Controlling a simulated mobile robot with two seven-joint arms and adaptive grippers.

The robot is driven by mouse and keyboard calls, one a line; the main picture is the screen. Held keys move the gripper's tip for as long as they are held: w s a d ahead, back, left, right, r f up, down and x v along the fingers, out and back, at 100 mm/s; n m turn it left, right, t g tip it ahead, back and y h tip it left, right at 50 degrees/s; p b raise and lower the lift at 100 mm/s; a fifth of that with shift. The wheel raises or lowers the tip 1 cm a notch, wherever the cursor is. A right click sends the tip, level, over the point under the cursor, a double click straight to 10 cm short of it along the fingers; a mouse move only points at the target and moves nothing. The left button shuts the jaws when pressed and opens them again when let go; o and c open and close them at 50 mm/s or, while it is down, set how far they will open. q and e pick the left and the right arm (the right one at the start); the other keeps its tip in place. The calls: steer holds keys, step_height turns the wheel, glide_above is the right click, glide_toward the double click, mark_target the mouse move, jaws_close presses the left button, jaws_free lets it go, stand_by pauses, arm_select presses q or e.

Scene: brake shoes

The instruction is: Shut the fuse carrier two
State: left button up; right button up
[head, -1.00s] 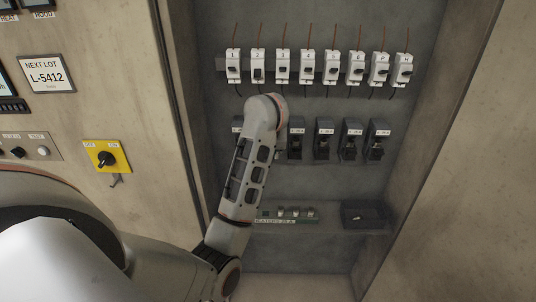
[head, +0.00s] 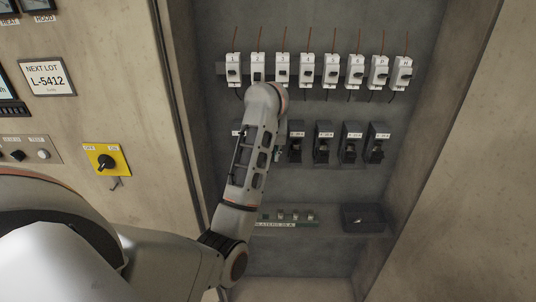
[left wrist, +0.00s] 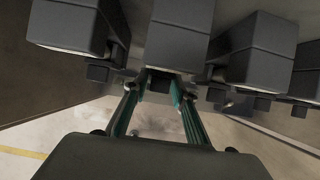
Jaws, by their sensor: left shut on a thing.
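The fuse carriers are a row of dark blocks with white labels, at mid-height in the cabinet. In the head view my left arm covers carrier two, and only the label of carrier one (head: 237,129) shows. In the left wrist view, what looks like carrier two (left wrist: 181,38) is the middle dark block, just above my left gripper (left wrist: 161,86). The gripper's teal fingers are closed in on a small dark part below that block, likely its handle. How far the carrier is swung is hidden. My right gripper is in neither view.
Other carriers (head: 323,141) hang close on the right. A row of white breakers (head: 307,69) is above. Below is a shelf with a labelled fuse strip (head: 287,223) and a dark tray (head: 366,218). A yellow switch plate (head: 107,158) is on the left panel.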

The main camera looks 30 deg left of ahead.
arm_select(q)
steer(key=o, duration=0.9)
